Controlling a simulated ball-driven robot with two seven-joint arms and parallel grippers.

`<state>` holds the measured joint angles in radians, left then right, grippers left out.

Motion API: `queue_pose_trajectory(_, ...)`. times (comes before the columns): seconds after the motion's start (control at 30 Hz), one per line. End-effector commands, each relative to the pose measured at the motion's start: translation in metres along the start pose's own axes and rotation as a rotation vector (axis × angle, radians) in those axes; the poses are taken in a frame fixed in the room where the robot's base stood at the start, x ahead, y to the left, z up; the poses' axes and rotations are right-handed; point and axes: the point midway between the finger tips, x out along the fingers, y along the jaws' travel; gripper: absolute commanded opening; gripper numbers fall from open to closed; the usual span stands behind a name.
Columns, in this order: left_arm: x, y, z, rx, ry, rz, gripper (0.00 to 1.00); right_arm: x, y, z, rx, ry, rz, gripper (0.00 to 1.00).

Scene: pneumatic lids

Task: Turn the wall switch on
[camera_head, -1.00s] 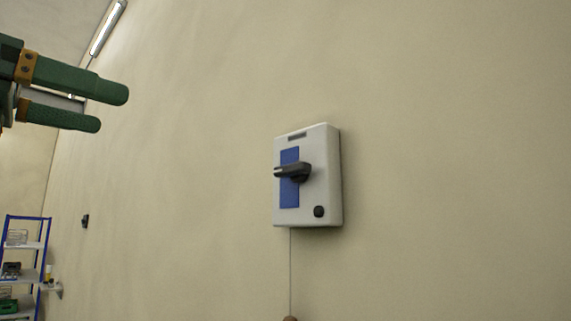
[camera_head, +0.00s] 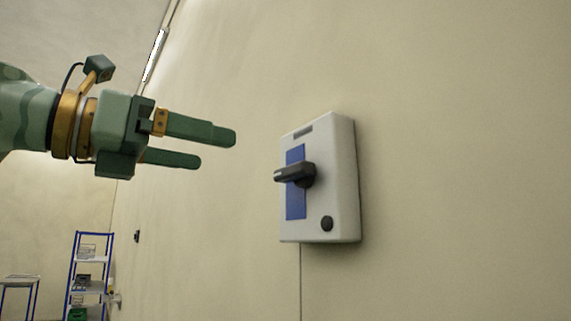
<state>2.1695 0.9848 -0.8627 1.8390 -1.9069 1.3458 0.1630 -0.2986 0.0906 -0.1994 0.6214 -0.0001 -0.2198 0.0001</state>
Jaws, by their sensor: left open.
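The wall switch (camera_head: 342,190) is a light grey box on the beige wall, right of the picture's middle. A blue panel (camera_head: 296,207) is on its front, with a black rotary handle (camera_head: 297,174) over it. The handle's lever points left and lies about level. A small black round knob (camera_head: 327,223) sits at the lower right of the box front. My left gripper (camera_head: 218,149) is open and empty, its two green fingers pointing right. It is left of the switch and a little above the handle, apart from both. My right gripper is out of view.
A thin cable (camera_head: 300,280) runs down the wall from the switch. A blue-framed shelf (camera_head: 91,260) with several items stands far back at the lower left, beside a small table (camera_head: 19,279). The wall around the switch is clear.

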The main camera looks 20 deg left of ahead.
Motion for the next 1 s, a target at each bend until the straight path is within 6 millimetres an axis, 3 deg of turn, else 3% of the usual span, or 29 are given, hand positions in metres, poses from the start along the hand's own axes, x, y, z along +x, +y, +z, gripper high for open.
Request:
queue_pose_trajectory(0.2, 0.059, -0.001, 0.002, -0.001, 0.006, -0.003, 0.91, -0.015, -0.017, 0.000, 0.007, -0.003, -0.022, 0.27)
queue_pose_trajectory(0.5, 0.115, 0.000, 0.001, -0.002, 0.003, -0.002, 0.91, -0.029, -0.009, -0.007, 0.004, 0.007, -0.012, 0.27)
queue_pose_trajectory(0.67, 0.126, 0.000, 0.000, -0.001, 0.002, -0.001, 0.91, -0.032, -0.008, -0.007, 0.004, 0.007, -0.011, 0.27)
queue_pose_trajectory(0.93, 0.127, 0.000, -0.001, -0.001, 0.002, -0.001, 0.91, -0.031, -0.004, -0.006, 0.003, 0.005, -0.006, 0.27)
queue_pose_trajectory(1.0, 0.127, 0.000, -0.001, -0.001, 0.002, -0.001, 0.71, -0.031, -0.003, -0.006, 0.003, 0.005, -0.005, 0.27)
